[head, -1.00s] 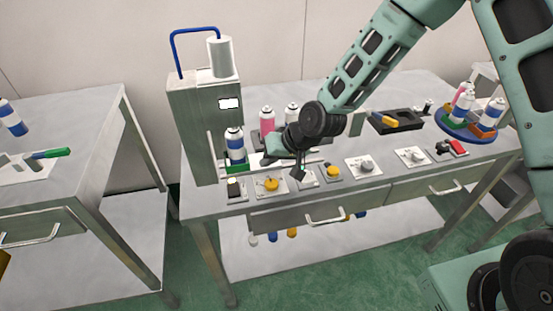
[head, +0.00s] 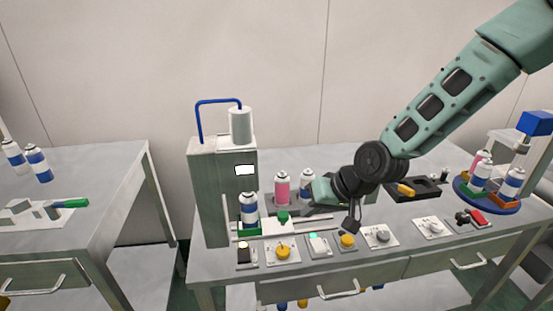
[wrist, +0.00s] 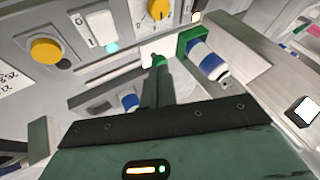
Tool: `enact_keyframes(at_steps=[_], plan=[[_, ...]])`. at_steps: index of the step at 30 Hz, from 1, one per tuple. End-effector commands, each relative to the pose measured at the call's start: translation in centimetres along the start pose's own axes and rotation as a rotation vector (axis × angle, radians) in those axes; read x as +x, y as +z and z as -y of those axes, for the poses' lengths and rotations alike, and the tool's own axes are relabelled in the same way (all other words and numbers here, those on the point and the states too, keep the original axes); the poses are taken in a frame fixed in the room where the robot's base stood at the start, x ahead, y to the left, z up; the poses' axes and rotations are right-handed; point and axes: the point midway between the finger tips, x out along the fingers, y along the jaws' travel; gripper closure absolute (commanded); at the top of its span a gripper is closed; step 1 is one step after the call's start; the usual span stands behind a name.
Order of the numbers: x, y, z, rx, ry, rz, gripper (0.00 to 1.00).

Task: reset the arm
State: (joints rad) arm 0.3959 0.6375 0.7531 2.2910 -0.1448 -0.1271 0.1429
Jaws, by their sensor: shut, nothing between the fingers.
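My gripper (head: 284,217) is shut and empty, with its green fingertips pressed together just right of the crimping machine's can holder. The shut fingers (wrist: 158,62) also show in the wrist view, pointing toward the control panels. A blue-and-white can (head: 249,208) stands in the green holder (head: 246,229) at the grey crimping machine (head: 212,195). In the wrist view the same can (wrist: 205,62) is close to the right of my fingertips, with a visible gap. My arm reaches in from the upper right over the bench.
A pink can (head: 282,188) and a white-and-blue can (head: 307,183) stand behind my gripper. Control panels with a yellow knob (head: 283,252) and a yellow button (head: 347,240) line the front edge. A black tray (head: 425,192) and a blue turntable (head: 463,198) with cans lie right.

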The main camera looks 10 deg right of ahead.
Motion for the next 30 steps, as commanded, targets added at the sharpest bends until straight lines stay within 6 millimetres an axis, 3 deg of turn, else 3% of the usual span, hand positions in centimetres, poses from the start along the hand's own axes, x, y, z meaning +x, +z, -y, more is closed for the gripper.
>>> enact_keyframes(at_steps=[4, 8, 18, 24, 30], plan=[[-0.9, 2.1, 1.7, -0.076, 0.038, 0.072, 1.0], [-3.3, 6.0, 4.3, -0.202, 0.115, 0.199, 1.0], [-13.3, 16.3, 9.1, -0.444, 0.265, 0.464, 1.0], [-16.4, 19.3, 9.8, -0.488, 0.277, 0.528, 1.0], [-16.9, 19.8, 9.9, -0.492, 0.278, 0.54, 1.0]])
